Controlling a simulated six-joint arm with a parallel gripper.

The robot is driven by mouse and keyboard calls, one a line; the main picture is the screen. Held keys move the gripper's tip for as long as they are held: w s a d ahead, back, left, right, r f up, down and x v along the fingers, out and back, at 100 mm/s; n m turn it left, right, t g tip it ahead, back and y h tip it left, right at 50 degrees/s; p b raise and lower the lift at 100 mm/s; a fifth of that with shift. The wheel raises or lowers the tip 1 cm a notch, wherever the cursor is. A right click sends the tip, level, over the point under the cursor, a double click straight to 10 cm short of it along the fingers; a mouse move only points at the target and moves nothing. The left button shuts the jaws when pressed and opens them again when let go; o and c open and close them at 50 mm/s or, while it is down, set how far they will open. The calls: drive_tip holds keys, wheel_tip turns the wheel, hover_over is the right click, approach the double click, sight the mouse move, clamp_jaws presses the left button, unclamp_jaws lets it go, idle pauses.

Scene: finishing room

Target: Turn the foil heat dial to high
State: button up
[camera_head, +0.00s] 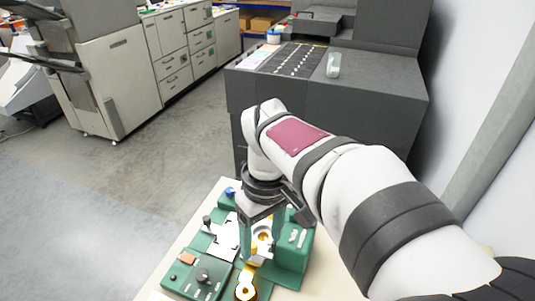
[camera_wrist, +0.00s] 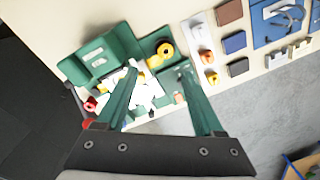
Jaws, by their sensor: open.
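A green foil machine (camera_head: 292,252) stands on a pale table. A round black dial (camera_head: 203,275) sits on its low green control panel (camera_head: 205,290), front left. I take this as the foil heat dial; its setting is too small to read. My gripper (camera_head: 262,236) is open and empty, pointing down over the machine, right of and behind the dial. In the wrist view my fingers (camera_wrist: 160,74) are spread above the green machine (camera_wrist: 118,50). The dial is not clearly visible there, near the right fingertip.
A gold roll (camera_head: 245,288) stands right of the panel, and an orange-brown block (camera_head: 187,258) sits behind the dial. A small black knob (camera_head: 207,221) stands further back. In the wrist view, coloured pads (camera_wrist: 235,42) lie along the table. A dark grey machine (camera_head: 330,95) stands behind.

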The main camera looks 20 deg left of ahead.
sight(202, 275)
drive_tip(key=s+a+f+n, duration=0.15)
drive_tip(key=a+n, duration=0.25)
drive_tip(key=a, duration=0.4)
drive_tip(key=a+f+n, duration=0.3)
drive_tip(key=a+n, duration=0.1)
drive_tip(key=a, duration=0.3)
drive_tip(key=f, duration=1.6)
drive_tip(key=shift+s+a, duration=0.1)
drive_tip(key=shift+s, duration=0.15)
clamp_jaws()
